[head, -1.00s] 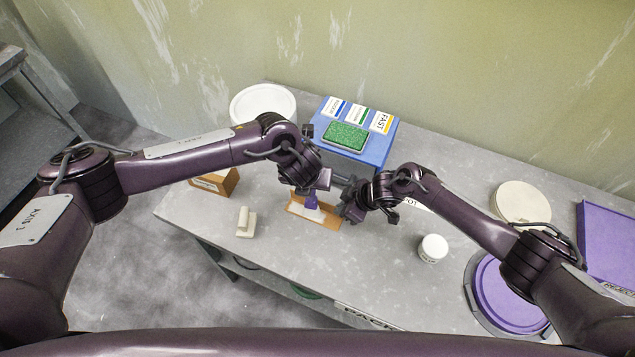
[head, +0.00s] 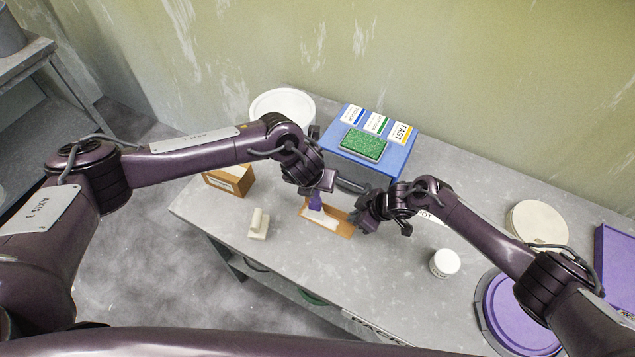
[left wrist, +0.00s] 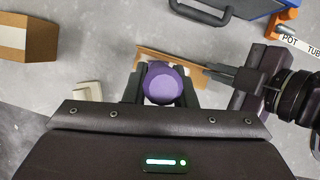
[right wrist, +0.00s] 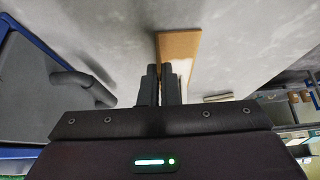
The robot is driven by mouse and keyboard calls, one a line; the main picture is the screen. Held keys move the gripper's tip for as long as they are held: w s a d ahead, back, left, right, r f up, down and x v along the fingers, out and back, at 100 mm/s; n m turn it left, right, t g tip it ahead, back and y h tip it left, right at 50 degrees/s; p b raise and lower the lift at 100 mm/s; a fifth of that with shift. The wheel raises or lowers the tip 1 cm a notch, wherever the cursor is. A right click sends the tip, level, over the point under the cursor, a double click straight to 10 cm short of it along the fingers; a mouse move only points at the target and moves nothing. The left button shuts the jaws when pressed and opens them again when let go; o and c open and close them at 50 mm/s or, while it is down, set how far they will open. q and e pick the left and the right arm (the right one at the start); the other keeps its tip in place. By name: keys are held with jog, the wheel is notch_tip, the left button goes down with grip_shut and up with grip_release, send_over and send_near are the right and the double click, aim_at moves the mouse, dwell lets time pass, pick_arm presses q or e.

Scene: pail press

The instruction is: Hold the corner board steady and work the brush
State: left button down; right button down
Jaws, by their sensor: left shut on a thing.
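The brown corner board (head: 345,229) lies near the table's front edge, with a white patch on it; it also shows in the left wrist view (left wrist: 150,53) and right wrist view (right wrist: 178,45). My left gripper (head: 319,190) is shut on the purple handle of the brush (head: 315,202), over the board's left part. In the left wrist view the round purple handle end (left wrist: 163,83) sits between the fingers; the bristles are mostly hidden. My right gripper (head: 368,213) is at the board's right end, its fingers close together on the board (right wrist: 162,75).
A blue stand (head: 385,160) with a green pad (head: 363,144) and label cards is behind. A cream block (head: 259,224) and cardboard box (head: 229,179) lie left. A white tub (head: 445,263) and purple-lidded pail (head: 520,315) stand right.

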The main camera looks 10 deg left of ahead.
pick_arm(q)
jog(key=shift+w+a+f, duration=0.1)
jog(key=shift+w+a, duration=0.2)
jog(key=shift+a, duration=0.4)
jog(key=shift+w+a, duration=0.25)
jog(key=shift+a, duration=0.45)
notch_tip(320, 180, up, 4)
jog(key=shift+r, duration=0.1)
pick_arm(e)
jog(key=c, duration=1.6)
grip_release()
